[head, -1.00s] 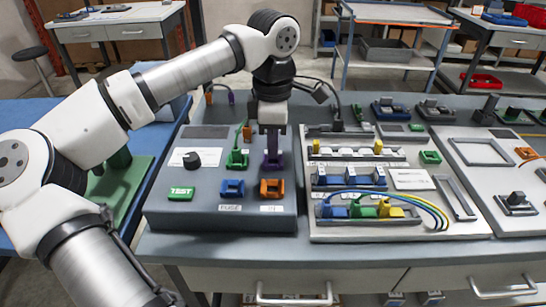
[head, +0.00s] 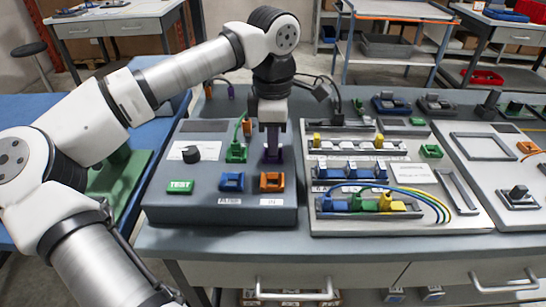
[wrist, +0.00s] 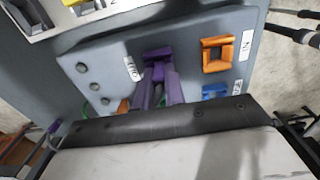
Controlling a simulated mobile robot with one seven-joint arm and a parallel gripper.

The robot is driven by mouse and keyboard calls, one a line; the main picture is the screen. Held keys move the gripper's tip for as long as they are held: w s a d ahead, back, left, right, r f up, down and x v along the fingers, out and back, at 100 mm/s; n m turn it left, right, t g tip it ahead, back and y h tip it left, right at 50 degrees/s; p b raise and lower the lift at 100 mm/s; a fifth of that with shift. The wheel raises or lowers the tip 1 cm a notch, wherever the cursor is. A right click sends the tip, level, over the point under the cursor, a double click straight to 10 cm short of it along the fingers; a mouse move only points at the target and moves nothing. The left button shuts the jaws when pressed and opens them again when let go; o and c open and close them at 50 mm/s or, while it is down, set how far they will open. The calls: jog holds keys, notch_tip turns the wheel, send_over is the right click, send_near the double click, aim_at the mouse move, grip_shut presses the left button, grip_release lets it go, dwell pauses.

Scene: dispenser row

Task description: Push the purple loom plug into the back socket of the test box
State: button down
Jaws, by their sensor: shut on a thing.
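The grey test box (head: 215,215) stands at the left of the bench. On its top are a blue socket (head: 231,182), an orange socket (head: 272,181), a green plug or socket (head: 236,153) and a green TEST button (head: 180,187). My gripper (head: 272,150) points down over the box's back right part, shut on the purple loom plug (wrist: 159,92). A purple socket (wrist: 157,54) shows directly at the plug's end in the wrist view. The fingers hide much of the plug, and I cannot tell how deep it sits.
A pale panel (head: 460,222) with blue, green and yellow connectors and looped wires stands close to the right of the box. Loose cables lie behind the box. A black knob (head: 191,154) rises from the box's left part.

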jog(key=shift+s+f+b, duration=0.1)
jog(key=shift+f+b, duration=0.45)
jog(key=shift+f, duration=0.15)
jog(key=shift+s+f, duration=0.15)
jog(key=shift+f, duration=0.15)
jog(key=shift+f+b, duration=0.1)
jog(key=shift+b, duration=0.2)
jog(key=c, duration=1.5)
grip_release()
jog(key=shift+s, duration=0.1)
jog(key=shift+c, duration=1.1)
jog(key=shift+r+p, duration=0.65)
jog(key=shift+r, duration=0.1)
jog(key=shift+o, duration=1.2)
jog(key=shift+w+r+p, duration=0.15)
jog(key=shift+r+p, duration=0.65)
jog(key=shift+r, duration=0.4)
jog(key=shift+w+r+p, duration=0.15)
jog(key=shift+r+p, duration=0.6)
jog(key=shift+r, duration=0.45)
